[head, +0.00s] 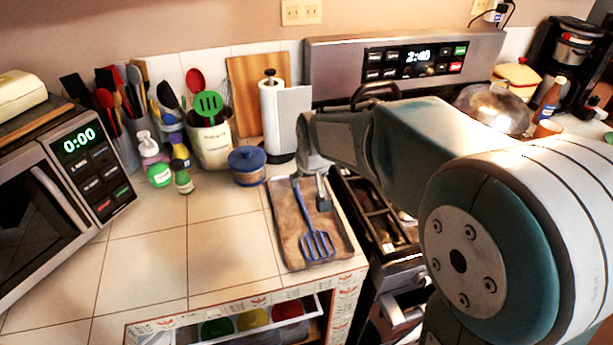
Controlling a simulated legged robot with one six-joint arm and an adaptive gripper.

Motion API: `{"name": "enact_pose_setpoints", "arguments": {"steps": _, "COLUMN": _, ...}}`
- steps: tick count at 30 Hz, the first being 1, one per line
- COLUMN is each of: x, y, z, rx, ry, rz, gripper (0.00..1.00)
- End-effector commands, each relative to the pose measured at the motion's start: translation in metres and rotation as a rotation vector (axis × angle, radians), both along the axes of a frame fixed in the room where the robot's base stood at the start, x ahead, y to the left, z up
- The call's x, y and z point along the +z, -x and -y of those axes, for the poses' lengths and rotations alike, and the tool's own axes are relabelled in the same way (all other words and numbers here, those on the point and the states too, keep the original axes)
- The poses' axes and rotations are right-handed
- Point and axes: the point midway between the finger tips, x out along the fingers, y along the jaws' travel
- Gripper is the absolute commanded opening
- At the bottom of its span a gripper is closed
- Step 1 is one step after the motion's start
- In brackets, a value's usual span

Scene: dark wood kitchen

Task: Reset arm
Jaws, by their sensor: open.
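My arm reaches in from the right of the head view, over the stove side of the counter. My gripper (310,188) is small in view and points down over the far part of a brown tray (285,252). Its jaws are open and hold nothing that I can see. A blue slotted spatula (317,243) lies on the tray below, with its handle running up towards the gripper. Whether the fingers touch the handle or stand above it, I cannot tell. My wrist and forearm hide part of the stove.
A microwave (60,190) stands at left. A blue lidded pot (247,168), a paper towel roll (268,110), a utensil crock (211,145) and several bottles line the back. An open drawer (165,335) with coloured bowls sits below the front edge. The middle tiles are clear.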

Motion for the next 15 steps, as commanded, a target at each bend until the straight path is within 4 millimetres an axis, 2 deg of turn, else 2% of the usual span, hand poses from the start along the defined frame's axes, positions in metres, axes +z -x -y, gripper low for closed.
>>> {"name": "enact_pose_setpoints", "arguments": {"steps": 5, "x": 0.000, "y": 0.000, "z": 0.000, "rx": 0.000, "ry": 0.000, "rz": 0.000, "gripper": 0.69}}
{"name": "enact_pose_setpoints", "arguments": {"steps": 8, "x": 0.007, "y": 0.007, "z": 0.005, "rx": -0.008, "ry": -0.001, "rz": 0.004, "gripper": 0.69}}
{"name": "enact_pose_setpoints", "arguments": {"steps": 11, "x": 0.023, "y": 0.027, "z": 0.018, "rx": -0.025, "ry": -0.003, "rz": 0.013, "gripper": 0.69}}
{"name": "enact_pose_setpoints", "arguments": {"steps": 15, "x": 0.047, "y": 0.068, "z": 0.042, "rx": -0.058, "ry": -0.006, "rz": 0.024, "gripper": 0.69}}
